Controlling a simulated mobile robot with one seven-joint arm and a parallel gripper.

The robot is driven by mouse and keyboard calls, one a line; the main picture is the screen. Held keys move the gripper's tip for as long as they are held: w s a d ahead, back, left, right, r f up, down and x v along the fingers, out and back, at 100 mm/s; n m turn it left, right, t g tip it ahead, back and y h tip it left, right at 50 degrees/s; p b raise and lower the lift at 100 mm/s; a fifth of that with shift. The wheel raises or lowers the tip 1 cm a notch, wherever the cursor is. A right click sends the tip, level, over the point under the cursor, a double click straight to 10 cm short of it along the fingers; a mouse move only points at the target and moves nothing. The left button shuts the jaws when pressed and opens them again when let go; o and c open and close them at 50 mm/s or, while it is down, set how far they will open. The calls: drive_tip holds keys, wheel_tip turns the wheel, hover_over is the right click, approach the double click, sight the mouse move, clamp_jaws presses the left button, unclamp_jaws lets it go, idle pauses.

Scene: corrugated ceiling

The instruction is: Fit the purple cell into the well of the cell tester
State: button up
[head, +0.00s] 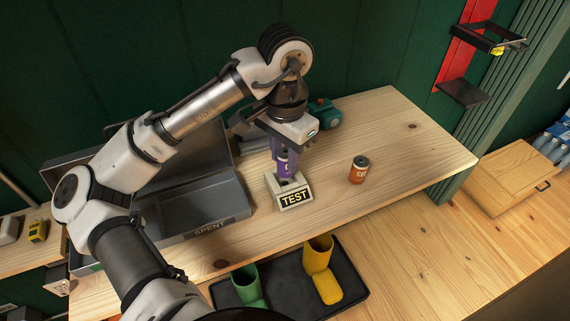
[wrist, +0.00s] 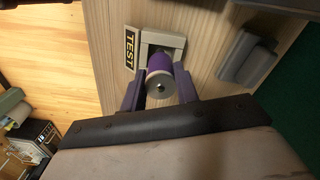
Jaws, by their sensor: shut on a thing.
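The purple cell (head: 283,164) is upright between the fingers of my gripper (head: 285,168), which is shut on it. In the wrist view the cell (wrist: 160,66) shows its pale end and round metal cap, with a finger of my gripper (wrist: 160,88) on each side. The cell tester (head: 293,197) is a small pale block with a black and yellow TEST label. It stands on the bench right below the cell. In the wrist view the tester (wrist: 172,40) lies behind the cell, which covers part of the well. I cannot tell whether the cell's lower end is inside the well.
An orange cell (head: 359,172) stands on the bench (head: 400,150) to the right of the tester. An open grey case marked SPENT (head: 222,217) is at the left. A teal object (head: 326,114) is behind. Boots (head: 320,270) stand on a black tray in front.

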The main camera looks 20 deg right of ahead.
sight(285, 166)
drive_tip(key=shift+f, duration=1.65)
drive_tip(key=shift+f, duration=0.15)
drive_tip(key=o, duration=1)
wheel_tip(285, 166, up, 12)
drive_tip(key=shift+r, duration=0.2)
